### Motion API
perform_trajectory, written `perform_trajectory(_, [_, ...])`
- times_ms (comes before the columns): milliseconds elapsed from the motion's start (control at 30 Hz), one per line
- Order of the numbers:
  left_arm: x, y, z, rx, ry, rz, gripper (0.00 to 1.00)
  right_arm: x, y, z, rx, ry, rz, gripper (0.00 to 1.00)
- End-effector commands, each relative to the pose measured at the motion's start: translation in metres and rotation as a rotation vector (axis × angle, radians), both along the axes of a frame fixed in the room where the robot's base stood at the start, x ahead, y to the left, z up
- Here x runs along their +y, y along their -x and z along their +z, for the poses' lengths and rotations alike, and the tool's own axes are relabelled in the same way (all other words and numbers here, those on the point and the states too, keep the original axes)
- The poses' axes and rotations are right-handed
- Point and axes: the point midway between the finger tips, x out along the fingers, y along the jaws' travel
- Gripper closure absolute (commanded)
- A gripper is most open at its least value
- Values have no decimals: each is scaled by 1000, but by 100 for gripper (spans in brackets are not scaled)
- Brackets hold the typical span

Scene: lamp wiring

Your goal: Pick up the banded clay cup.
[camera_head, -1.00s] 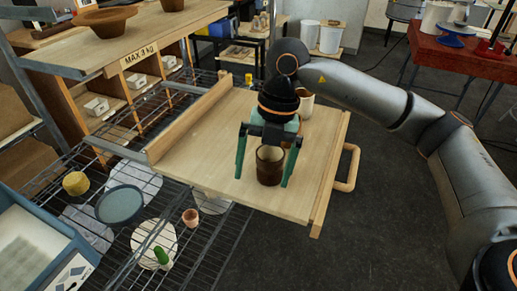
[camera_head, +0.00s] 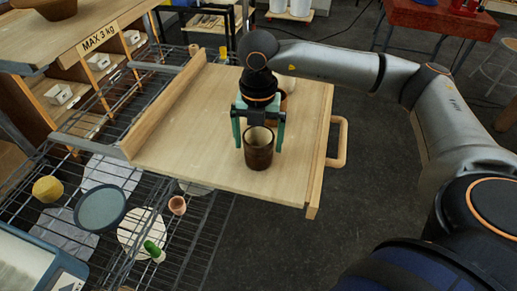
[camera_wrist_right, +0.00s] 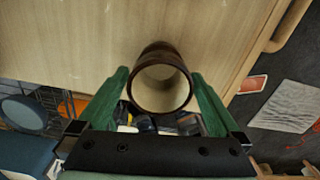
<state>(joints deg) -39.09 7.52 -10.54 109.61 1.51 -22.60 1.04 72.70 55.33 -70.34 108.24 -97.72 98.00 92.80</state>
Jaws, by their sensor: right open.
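The dark brown cup (camera_head: 258,149) stands upright on the wooden pull-out board (camera_head: 196,145). A lighter band shows faintly on its side in the head view. My right gripper (camera_head: 259,140) is open, with one green finger on each side of this cup. In the right wrist view the cup (camera_wrist_right: 161,82) lies between the two fingers, its round mouth facing the camera and looking empty. Gaps show between the cup and both fingers. A second cup (camera_head: 284,84) with a pale inside stands behind the gripper, partly hidden. My left gripper is not in view.
The board has a raised wooden side (camera_head: 170,108) at left and a handle (camera_head: 342,142) at right. A wire rack (camera_head: 200,228) below holds a grey-blue dish (camera_head: 100,208), a yellow pot (camera_head: 47,189) and a small terracotta pot (camera_head: 177,205). The board's left part is clear.

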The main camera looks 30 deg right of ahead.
Motion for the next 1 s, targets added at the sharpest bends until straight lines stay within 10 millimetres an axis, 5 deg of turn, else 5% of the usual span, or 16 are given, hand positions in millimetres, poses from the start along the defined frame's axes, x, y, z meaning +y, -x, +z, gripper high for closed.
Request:
perform_trajectory(233, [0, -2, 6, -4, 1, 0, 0, 0, 2, -35, 2, 1, -1, 0])
perform_trajectory(533, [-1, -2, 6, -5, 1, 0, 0, 0, 1, -40, 1, -1, 0, 1])
perform_trajectory(1000, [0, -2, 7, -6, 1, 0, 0, 0, 1, -39, 1, -1, 0, 54])
